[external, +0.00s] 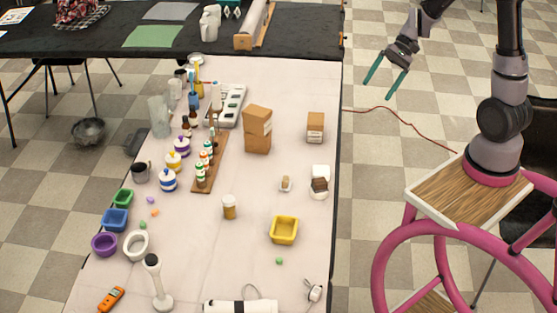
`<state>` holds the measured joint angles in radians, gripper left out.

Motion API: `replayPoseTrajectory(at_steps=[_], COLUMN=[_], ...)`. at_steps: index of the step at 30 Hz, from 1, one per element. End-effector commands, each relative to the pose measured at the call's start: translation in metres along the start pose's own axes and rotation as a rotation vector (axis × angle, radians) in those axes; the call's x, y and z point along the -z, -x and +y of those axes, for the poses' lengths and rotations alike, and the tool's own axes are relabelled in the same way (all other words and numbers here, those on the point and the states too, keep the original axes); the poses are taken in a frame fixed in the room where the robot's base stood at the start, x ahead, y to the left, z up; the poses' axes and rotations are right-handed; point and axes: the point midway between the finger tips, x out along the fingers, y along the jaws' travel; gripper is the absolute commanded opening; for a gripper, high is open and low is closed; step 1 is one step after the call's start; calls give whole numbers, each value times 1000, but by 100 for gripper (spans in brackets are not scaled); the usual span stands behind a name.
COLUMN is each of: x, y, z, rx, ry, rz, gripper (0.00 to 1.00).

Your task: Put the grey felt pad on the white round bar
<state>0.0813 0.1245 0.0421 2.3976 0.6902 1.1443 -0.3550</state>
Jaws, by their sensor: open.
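My gripper (379,89) is open and empty, with its two teal fingers spread. It hangs over the floor to the right of the white table, apart from everything on it. A small white block (320,170) sits on the right part of the table, touching or just behind a dark brown bar (320,185). A small beige piece (286,183) on a pale base lies to their left. I cannot tell which of these small things, if any, is the white round bar. I cannot make out the grey felt pad with certainty; a flat grey sheet (171,10) lies on the black back table.
Cardboard boxes (257,142), a smaller box (315,122) and a yellow tray (284,230) stand on the white table (255,275). Bottles on a wooden rack (207,170) and several jars crowd its left. A red cable (385,109) runs between the table and my base.

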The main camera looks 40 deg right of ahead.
Motion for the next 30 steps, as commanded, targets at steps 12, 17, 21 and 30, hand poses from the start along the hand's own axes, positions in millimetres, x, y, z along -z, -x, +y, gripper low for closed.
replayPoseTrajectory(at_steps=[12,17,21,30], x=[-72,-90,-99,-101], y=[127,166,184,189], z=[24,34,39,41], rx=[-160,-181,-186,-188], ry=[437,539,582,593], rz=[517,697,786,812], gripper=[86,86,86,86])
